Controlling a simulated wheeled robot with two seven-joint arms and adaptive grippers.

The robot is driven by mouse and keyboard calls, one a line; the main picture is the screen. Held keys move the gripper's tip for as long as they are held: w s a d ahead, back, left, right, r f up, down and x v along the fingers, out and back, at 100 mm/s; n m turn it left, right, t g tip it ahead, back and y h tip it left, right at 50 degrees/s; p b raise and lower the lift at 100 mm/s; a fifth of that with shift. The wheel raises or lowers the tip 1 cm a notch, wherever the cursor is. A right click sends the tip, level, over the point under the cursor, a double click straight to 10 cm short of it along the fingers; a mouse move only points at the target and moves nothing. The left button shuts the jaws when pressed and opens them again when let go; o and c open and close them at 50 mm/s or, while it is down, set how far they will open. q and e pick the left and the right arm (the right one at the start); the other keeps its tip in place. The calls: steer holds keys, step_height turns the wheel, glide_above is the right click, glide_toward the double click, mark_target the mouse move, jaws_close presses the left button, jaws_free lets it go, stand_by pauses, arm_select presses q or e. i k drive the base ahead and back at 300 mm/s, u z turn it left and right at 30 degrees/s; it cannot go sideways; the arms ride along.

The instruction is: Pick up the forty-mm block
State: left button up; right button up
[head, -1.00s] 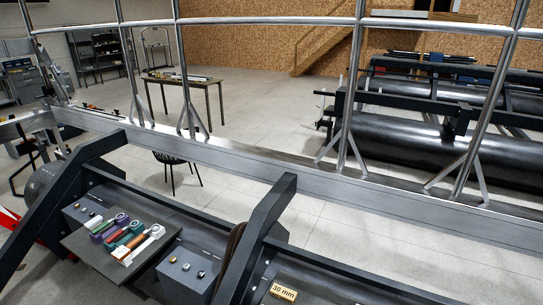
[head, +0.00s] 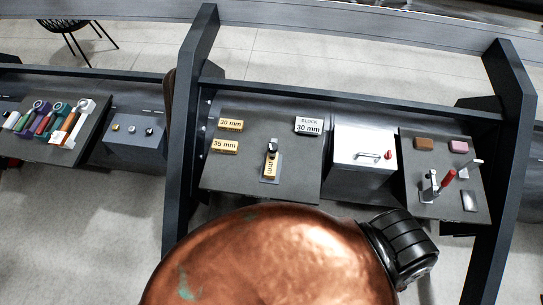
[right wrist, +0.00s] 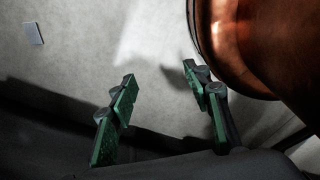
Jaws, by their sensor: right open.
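In the head view, gold blocks marked 30 mm (head: 230,125) and 35 mm (head: 224,147) lie at the left of a dark board. A third gold block (head: 269,169) lies lengthwise on a small grey plate, with a dark and silver piece at its far end. Its label shows "mm", but the number is not readable, so I cannot tell whether it is the forty-mm block. No label reading 40 mm is visible. In the right wrist view my right gripper (right wrist: 158,84) is open and empty, its green-padded fingers apart above pale floor. My left gripper is not in view.
A white-topped box (head: 364,148) with a red-tipped handle is to the right. Beyond it, a board (head: 415,188) holds a red-handled clamp (head: 437,186). Dark uprights (head: 190,120) flank the workspace.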

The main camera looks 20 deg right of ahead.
mark_target(270, 168)
steer(key=u, duration=0.9)
steer(key=k, duration=0.85)
steer(key=z, duration=0.3)
